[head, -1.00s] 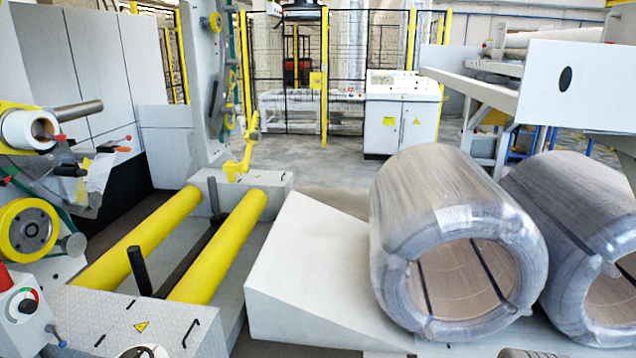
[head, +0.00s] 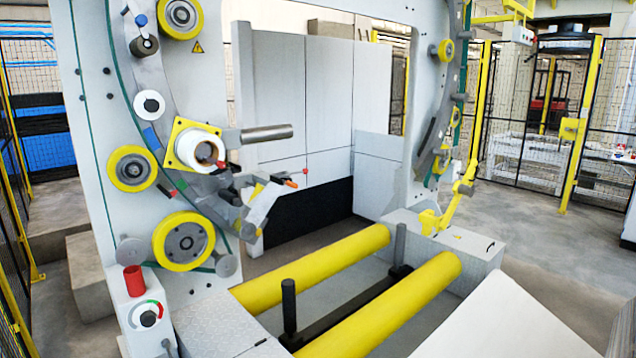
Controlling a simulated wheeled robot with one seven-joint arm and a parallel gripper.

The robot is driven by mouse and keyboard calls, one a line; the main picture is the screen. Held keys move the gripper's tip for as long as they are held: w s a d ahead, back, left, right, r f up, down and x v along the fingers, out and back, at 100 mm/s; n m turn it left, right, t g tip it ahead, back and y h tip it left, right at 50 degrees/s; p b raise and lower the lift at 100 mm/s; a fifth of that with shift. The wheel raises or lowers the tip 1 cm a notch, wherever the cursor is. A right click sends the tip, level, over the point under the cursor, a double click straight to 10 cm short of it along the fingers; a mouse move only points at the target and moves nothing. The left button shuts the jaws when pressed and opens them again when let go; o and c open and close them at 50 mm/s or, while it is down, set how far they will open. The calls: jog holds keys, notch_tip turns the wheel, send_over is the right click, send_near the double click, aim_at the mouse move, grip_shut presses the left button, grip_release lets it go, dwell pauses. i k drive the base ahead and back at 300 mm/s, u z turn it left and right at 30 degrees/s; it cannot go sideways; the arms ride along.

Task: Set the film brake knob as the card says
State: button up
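A small grey box (head: 128,305) stands at the lower left, at the foot of the wrapping machine. Its front has a round dial with a black knob (head: 148,318) on a white face, with a red and green arc around it. I take this as the film brake knob. The knob's exact pointing is too small to read. A red cylinder (head: 134,281) sits on top of the box. I cannot make out a card with a setting. My gripper is not in view.
The ring machine frame (head: 95,120) carries yellow rollers (head: 183,245) and a film roll (head: 205,150). Two long yellow rollers (head: 320,268) lie to the right of the box, with a black post (head: 289,305) beside them. Mesh fencing (head: 25,200) runs along the far left, with some open floor beside it.

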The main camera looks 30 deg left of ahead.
aim_at(151, 105)
jog(key=u, duration=0.9)
jog(key=i, duration=1)
jog(key=u, duration=1.1)
